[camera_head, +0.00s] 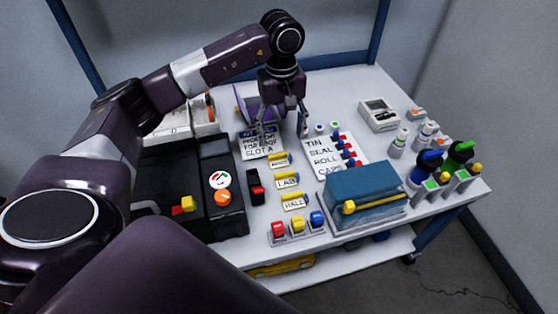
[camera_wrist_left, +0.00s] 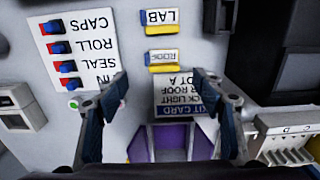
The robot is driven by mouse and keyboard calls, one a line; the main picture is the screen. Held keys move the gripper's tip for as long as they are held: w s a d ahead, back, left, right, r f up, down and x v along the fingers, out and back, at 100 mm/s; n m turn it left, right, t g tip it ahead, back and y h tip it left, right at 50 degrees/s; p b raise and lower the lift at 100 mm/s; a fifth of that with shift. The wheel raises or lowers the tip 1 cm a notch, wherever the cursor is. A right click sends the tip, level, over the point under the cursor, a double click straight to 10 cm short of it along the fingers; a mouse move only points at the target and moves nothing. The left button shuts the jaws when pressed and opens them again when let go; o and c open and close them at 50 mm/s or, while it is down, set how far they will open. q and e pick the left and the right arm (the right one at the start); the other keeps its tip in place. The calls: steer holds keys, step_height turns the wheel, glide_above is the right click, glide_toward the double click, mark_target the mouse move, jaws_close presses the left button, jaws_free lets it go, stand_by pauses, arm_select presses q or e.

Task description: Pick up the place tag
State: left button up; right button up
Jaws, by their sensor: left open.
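Three small white place tags with yellow bases stand in a column mid-table: the top one (camera_head: 280,160), whose word reads ROOF in the left wrist view (camera_wrist_left: 162,57), then LAB (camera_head: 287,182) and HALL (camera_head: 294,201). LAB also shows in the left wrist view (camera_wrist_left: 158,17). My left gripper (camera_head: 283,127) is open and empty, pointing down above the table behind the tags. In the left wrist view its fingers (camera_wrist_left: 160,84) are spread, with the ROOF tag beyond and between them. The kit card (camera_head: 262,146) lies by the left finger. My right gripper is out of view.
A purple open holder (camera_head: 255,107) stands behind the card. A switch panel (camera_head: 336,168) reading TIN, SEAL, ROLL, CAPS lies right of the tags. Black equipment (camera_head: 175,165) fills the left.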

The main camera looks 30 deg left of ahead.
mark_target(278, 155)
arm_select(q)
steer(key=shift+w+a+f, duration=0.2)
steer(key=shift+a+f, duration=0.1)
steer(key=shift+f, duration=0.35)
step_height(278, 155, down, 2)
steer(key=shift+s+f+b, duration=0.1)
steer(key=shift+f+b, duration=0.05)
steer(key=shift+b, duration=0.25)
steer(key=f, duration=0.2)
steer(key=f+b, duration=0.1)
steer(key=f, duration=0.2)
steer(key=shift+s+a, duration=0.1)
steer(key=shift+a, duration=0.1)
steer(key=shift+r, duration=0.15)
steer(key=c, duration=0.9)
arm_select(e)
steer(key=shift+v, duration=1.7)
